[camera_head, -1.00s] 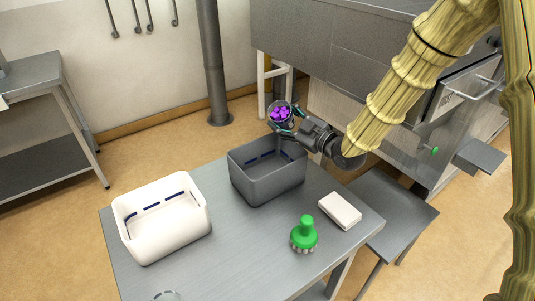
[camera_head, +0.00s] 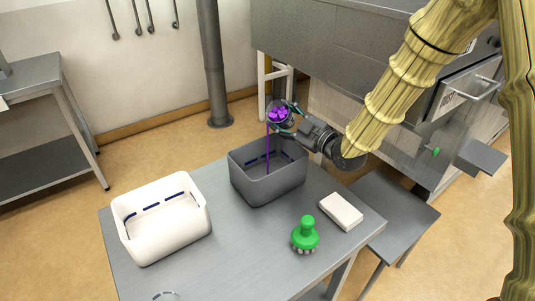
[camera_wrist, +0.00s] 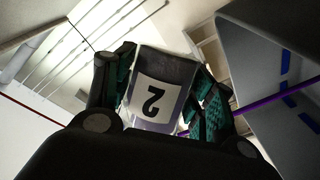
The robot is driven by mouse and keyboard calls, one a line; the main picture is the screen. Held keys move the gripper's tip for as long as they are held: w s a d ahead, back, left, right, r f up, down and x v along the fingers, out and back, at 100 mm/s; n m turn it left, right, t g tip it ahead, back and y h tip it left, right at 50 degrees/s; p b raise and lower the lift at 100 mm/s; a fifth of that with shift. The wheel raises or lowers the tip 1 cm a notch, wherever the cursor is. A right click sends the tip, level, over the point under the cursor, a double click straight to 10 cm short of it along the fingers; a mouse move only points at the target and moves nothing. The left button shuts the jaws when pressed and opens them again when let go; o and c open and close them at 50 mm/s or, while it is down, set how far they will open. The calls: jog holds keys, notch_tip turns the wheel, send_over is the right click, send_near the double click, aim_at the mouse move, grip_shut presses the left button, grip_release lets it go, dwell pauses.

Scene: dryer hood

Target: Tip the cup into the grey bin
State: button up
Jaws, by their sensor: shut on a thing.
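My gripper (camera_head: 291,122) is shut on the cup (camera_head: 271,121), above the far side of the grey bin. The cup is tilted, with purple contents (camera_head: 280,114) showing at its mouth. A thin purple stream (camera_head: 268,148) runs from the cup down into the grey bin (camera_head: 268,187). In the wrist view the cup (camera_wrist: 176,69) is between the two finger pads and bears a label with a 2. The bin's floor is mostly hidden by its front wall.
A white bin (camera_head: 165,237) stands to the left on the grey table (camera_head: 235,250). A green knobbed tool (camera_head: 305,234) and a white block (camera_head: 341,210) lie at the right. A stool (camera_head: 395,215) stands beside the table.

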jog(key=shift+s+r+n+b, duration=0.1)
jog(key=shift+r+n+b, duration=0.1)
jog(key=shift+n+b, duration=0.1)
jog(key=shift+f+n+b, duration=0.3)
jog(key=shift+n+b, duration=0.65)
jog(key=shift+n, duration=0.05)
dwell(0.7)
jog(key=shift+r+n+y+b, duration=0.4)
jog(key=shift+r+n, duration=0.1)
jog(key=shift+n, duration=0.4)
dwell(0.4)
jog(key=shift+f+n+y+b, duration=0.3)
jog(key=shift+n+b, duration=0.55)
jog(key=shift+n, duration=0.05)
dwell(0.5)
jog(key=shift+s+a+r+n+t+y+b, duration=0.25)
jog(key=shift+n+b, duration=0.25)
jog(key=shift+b, duration=0.25)
jog(key=shift+s+a+r+n+t+y+b, duration=0.1)
jog(key=shift+s+a+r+n+b, duration=0.1)
jog(key=shift+s+n+b, duration=0.4)
jog(key=shift+w+a+f+n+y+b, duration=0.1)
jog(key=shift+f+n+y+b, duration=0.25)
jog(key=shift+n+b, duration=1.15)
jog(key=shift+r+b, duration=0.1)
jog(key=shift+b, duration=1.15)
